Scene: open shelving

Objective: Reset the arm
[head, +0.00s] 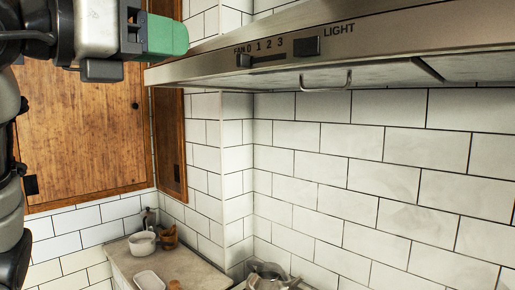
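My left arm comes in from the left edge, with dark links down the left side. My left gripper (160,36) is raised at the upper left, in front of the wooden cabinet and beside the left end of the range hood. It has a grey body, a dark section and a green block at its end. I cannot tell whether the green block is part of the gripper or whether the fingers are open. My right gripper is not in view.
A steel range hood (400,38) with a fan slider and light switch crosses the upper right. Wooden cabinet doors (85,130) are at left. Below, a counter (190,268) holds a white pot (142,243) and a white dish (149,281). Glossy cookware (268,275) sits at bottom centre.

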